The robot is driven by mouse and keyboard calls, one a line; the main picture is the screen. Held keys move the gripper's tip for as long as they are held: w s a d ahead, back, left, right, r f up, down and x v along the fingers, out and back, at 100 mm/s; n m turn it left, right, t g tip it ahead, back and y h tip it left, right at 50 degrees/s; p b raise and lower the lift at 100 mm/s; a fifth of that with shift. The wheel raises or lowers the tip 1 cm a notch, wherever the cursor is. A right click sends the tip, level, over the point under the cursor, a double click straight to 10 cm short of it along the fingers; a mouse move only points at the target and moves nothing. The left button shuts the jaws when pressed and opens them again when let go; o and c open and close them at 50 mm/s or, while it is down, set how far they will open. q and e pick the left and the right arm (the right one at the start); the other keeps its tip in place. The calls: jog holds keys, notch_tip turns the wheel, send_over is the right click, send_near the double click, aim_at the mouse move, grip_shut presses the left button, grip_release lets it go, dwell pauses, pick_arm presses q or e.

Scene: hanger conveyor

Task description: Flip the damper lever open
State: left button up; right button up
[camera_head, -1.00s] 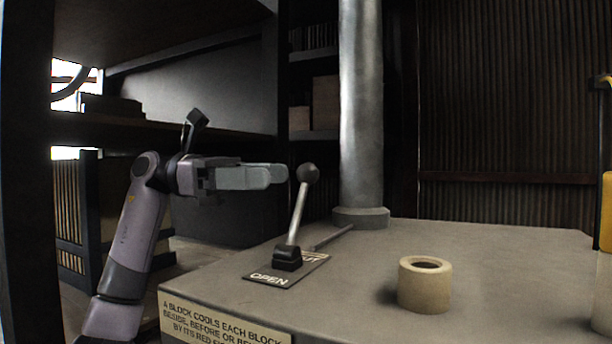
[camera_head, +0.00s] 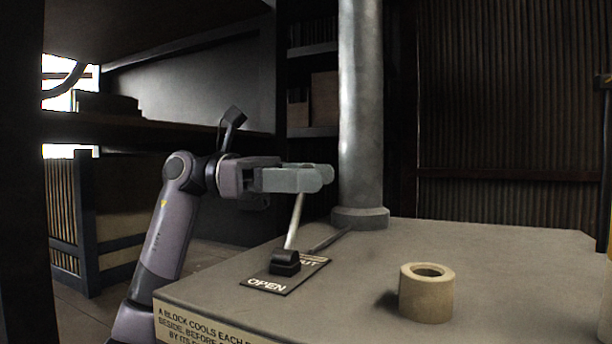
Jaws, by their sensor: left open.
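The damper lever (camera_head: 294,222) is a metal rod rising from a black base (camera_head: 285,262) on a dark plate (camera_head: 301,273) at the table's left side. The plate reads OPEN at its near end and a partly hidden word ending in UT at its far end. The rod stands tilted slightly to the right, towards the far end. My left gripper (camera_head: 322,178) reaches in from the left, level, with its grey fingers at the lever's top. The lever's ball knob is hidden behind or between the fingers; I cannot tell which. My right gripper is out of view.
A thick metal pipe (camera_head: 361,120) rises from a flange behind the lever. A beige ring (camera_head: 426,293) stands on the table (camera_head: 500,265) to the right. A lettered sign (camera_head: 205,325) is on the table's front edge. The table's middle right is clear.

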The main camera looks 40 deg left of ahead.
pick_arm(q)
jog(key=shift+c, duration=0.3)
grip_shut()
jog(key=shift+s, duration=0.15)
jog(key=shift+s+d+r+m+b, duration=0.2)
jog(key=shift+s+m+b, duration=0.3)
jog(key=shift+m, duration=0.15)
jog(key=shift+s+d+r+m+b, duration=0.15)
jog(key=shift+s+m+b, duration=0.3)
jog(key=shift+m, duration=0.2)
jog(key=s+m+b, duration=0.1)
jog(key=m, duration=0.1)
jog(key=s+d+m+h+b, duration=0.1)
jog(key=s, duration=0.1)
jog(key=shift+s+r+m, duration=0.15)
jog(key=shift+r+m, duration=0.05)
jog(key=shift+m, duration=0.2)
jog(key=shift+s+d+f+m+g+h+b, duration=0.15)
jog(key=shift+s+d+m+h+b, duration=0.1)
jog(key=shift+s+m+b, duration=0.7)
jog(key=shift+s+d+f+m+g+h+b, duration=0.2)
jog(key=shift+s+m+b, duration=0.4)
jog(key=shift+m, duration=0.65)
jog(key=shift+s+d+f+m+g+h+b, duration=0.15)
jog(key=shift+s+d+m+b, duration=0.15)
jog(key=shift+s+m+b, duration=0.55)
jog(key=shift+s+m, duration=0.1)
jog(key=shift+m, duration=0.15)
